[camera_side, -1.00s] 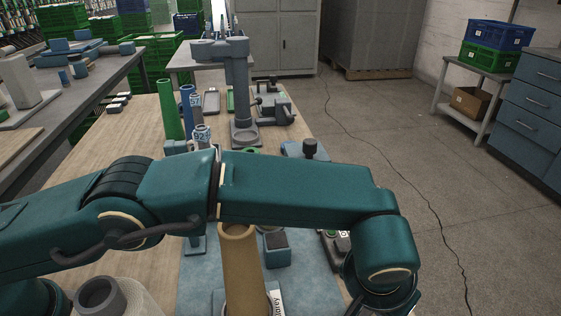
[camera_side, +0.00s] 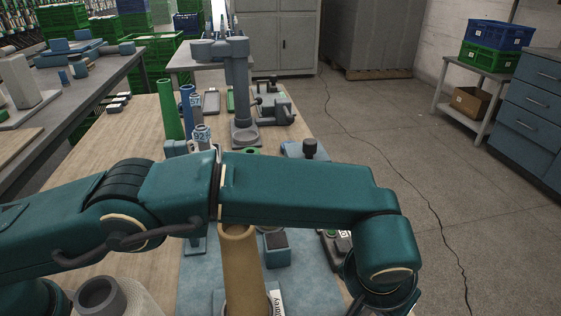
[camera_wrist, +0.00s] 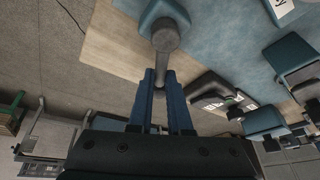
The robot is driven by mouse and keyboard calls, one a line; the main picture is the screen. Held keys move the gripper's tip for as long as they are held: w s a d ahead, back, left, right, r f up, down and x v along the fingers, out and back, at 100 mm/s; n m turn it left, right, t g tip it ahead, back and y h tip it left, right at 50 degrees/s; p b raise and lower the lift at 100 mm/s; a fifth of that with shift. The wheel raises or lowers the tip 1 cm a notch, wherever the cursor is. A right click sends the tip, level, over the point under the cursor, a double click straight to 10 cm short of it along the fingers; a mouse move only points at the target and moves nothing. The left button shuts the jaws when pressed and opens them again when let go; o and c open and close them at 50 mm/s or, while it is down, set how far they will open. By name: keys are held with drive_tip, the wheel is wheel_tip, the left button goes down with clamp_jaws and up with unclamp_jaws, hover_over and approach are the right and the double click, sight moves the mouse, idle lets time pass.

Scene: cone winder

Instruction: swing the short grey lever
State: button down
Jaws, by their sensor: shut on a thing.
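The short grey lever (camera_wrist: 162,60) shows in the wrist view, with a round grey end (camera_wrist: 166,35) against a blue-grey body (camera_wrist: 164,10). My gripper (camera_wrist: 160,76) has two blue fingers, one on each side of the lever's narrow shaft, and is shut on it. The part of the lever deep between the fingers is partly hidden. In the side view my wrist is at the lower right, and it hides the lever and the fingertips.
A tan cone (camera_side: 240,265) stands on the blue mat in front of my forearm. Behind the arm are a green tube (camera_side: 170,108), a grey post stand (camera_side: 238,90) and a dark-knobbed device (camera_side: 309,150). Open floor (camera_side: 450,180) lies to the right.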

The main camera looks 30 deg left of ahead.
drive_tip(key=shift+w+a+r+n+y, duration=0.2)
drive_tip(key=shift+a+n+y, duration=0.1)
drive_tip(key=shift+n, duration=0.4)
drive_tip(key=shift+w+a+r+n+y, duration=0.1)
drive_tip(key=shift+w+a+n+y, duration=0.15)
drive_tip(key=shift+n, duration=0.45)
drive_tip(key=c, duration=0.8)
unclamp_jaws()
drive_tip(key=shift+o, duration=0.2)
drive_tip(key=shift+s+f, duration=0.1)
drive_tip(key=shift+s, duration=0.05)
drive_tip(key=shift+s, duration=0.1)
drive_tip(key=shift+v, duration=2.55)
